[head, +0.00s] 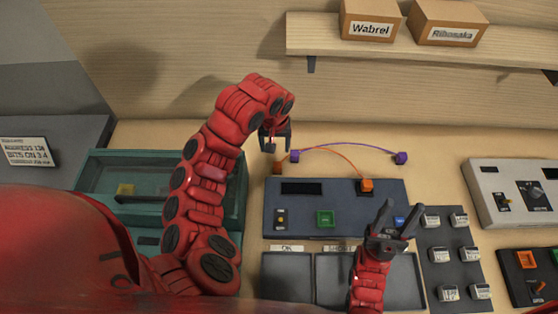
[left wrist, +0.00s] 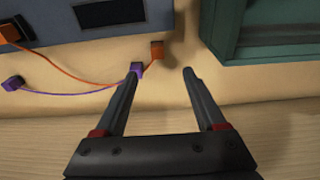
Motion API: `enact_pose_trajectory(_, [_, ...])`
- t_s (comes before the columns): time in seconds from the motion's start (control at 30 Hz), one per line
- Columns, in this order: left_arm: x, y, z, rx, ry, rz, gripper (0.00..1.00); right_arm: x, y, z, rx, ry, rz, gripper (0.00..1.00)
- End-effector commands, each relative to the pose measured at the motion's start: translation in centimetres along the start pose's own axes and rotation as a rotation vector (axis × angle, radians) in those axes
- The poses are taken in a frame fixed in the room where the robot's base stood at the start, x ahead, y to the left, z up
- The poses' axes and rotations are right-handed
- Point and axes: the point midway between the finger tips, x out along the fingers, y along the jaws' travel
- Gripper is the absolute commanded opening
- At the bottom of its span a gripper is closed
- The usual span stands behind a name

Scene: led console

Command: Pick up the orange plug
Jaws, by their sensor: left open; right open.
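An orange plug (head: 278,168) lies on the tabletop behind the dark blue console (head: 330,222), on an orange cable. The cable's other orange plug (head: 367,185) is on the console's top. My left gripper (head: 277,148) is open and empty, close to the loose orange plug. In the left wrist view, that orange plug (left wrist: 157,50) shows just beyond the gap between the left fingertips (left wrist: 162,71). A purple plug (left wrist: 137,68) is at the tip of the finger on the left; I cannot tell whether they touch. My right gripper (head: 400,211) is open over the console's front right.
Another purple plug (head: 401,158) lies right of the loose pair. A teal tray (head: 150,160) stands left, partly behind my left arm. Dark trays (head: 288,280) lie in front, a panel of labelled blocks (head: 440,212) and a grey box (head: 485,175) to the right. A shelf (head: 340,40) overhangs behind.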

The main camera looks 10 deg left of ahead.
Motion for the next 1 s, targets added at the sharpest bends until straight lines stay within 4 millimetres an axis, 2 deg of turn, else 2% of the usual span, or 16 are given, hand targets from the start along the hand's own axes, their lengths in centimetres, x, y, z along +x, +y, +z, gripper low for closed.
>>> enact_pose_trajectory(0.2, [3.2, 0.2, 0.0, 0.002, 0.001, 0.007, 0.72, -0.2, 0.0, 0.0, 0.000, 0.000, 0.000, 0.50])
enact_pose_trajectory(0.67, [8.6, 0.2, -0.1, -0.002, 0.003, 0.008, 0.72, -0.3, 0.0, 0.1, 0.000, 0.000, 0.000, 0.50])
enact_pose_trajectory(0.77, [10.4, 0.2, 0.0, 0.001, -0.001, 0.003, 0.72, -1.2, -0.1, 0.2, 0.000, 0.000, 0.000, 0.50])
enact_pose_trajectory(1.0, [11.6, 0.3, -0.4, 0.001, 0.007, 0.005, 0.72, -1.7, -0.1, 0.3, 0.000, 0.000, 0.000, 0.50])
